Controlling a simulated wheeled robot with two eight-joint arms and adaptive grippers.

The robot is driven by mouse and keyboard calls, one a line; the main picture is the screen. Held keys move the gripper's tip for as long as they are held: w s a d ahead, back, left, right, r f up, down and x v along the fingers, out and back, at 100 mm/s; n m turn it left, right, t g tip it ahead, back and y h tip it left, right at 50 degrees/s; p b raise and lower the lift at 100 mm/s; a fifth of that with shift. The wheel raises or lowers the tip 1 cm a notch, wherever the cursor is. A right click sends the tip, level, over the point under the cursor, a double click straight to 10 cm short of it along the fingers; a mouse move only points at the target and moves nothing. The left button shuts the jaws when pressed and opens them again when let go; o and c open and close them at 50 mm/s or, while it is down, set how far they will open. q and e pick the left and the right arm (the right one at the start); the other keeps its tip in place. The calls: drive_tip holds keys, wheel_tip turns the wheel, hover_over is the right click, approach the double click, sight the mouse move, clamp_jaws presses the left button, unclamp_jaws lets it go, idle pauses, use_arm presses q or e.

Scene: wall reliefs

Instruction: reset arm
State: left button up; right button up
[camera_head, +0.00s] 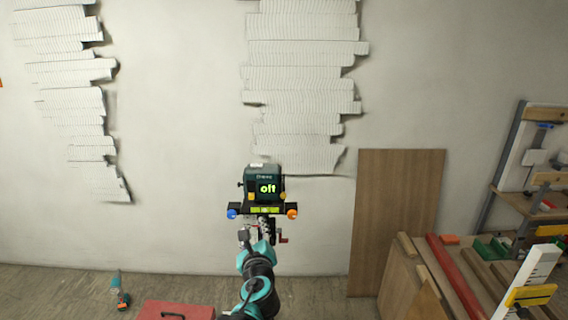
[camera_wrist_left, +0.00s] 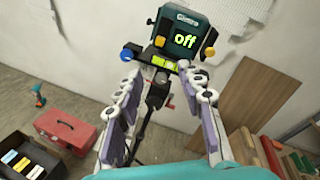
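My left gripper (camera_head: 257,237) is raised in the lower middle of the head view, in front of a dark green laser level (camera_head: 265,184) on a stand. In the left wrist view its two fingers (camera_wrist_left: 160,88) are spread wide, with nothing held between them. The laser level (camera_wrist_left: 180,32) shows past the fingertips, its lit green display reading "off". The black stand (camera_wrist_left: 157,92) shows through the gap between the fingers; I cannot tell the exact distance. The gripper partly hides the stand in the head view. My right gripper is in neither view.
White ridged reliefs (camera_head: 303,85) hang on the pale wall. A brown board (camera_head: 392,215) leans there, beside timber pieces (camera_head: 455,275) and a rack (camera_head: 525,170) at right. A red toolbox (camera_head: 175,310) and a teal drill (camera_head: 119,292) are on the floor at left.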

use_arm(q)
drive_tip(key=s+a+f+n+g+y, duration=0.1)
drive_tip(key=s+a+f+n+g, duration=0.2)
drive_tip(key=s+a+n, duration=0.6)
drive_tip(key=s+f+n+g+h, duration=0.1)
drive_tip(key=s+f+n+g, duration=0.2)
drive_tip(key=s+f+n, duration=0.3)
drive_tip(key=s+f+n+g+h+b, duration=0.1)
drive_tip(key=s+f+n, duration=0.4)
drive_tip(key=s+n, duration=0.8)
drive_tip(key=shift+s+a+f+g+h+b, duration=0.35)
drive_tip(key=shift+s+g+h, duration=0.4)
drive_tip(key=shift+g, duration=0.35)
drive_tip(key=shift+w, duration=0.1)
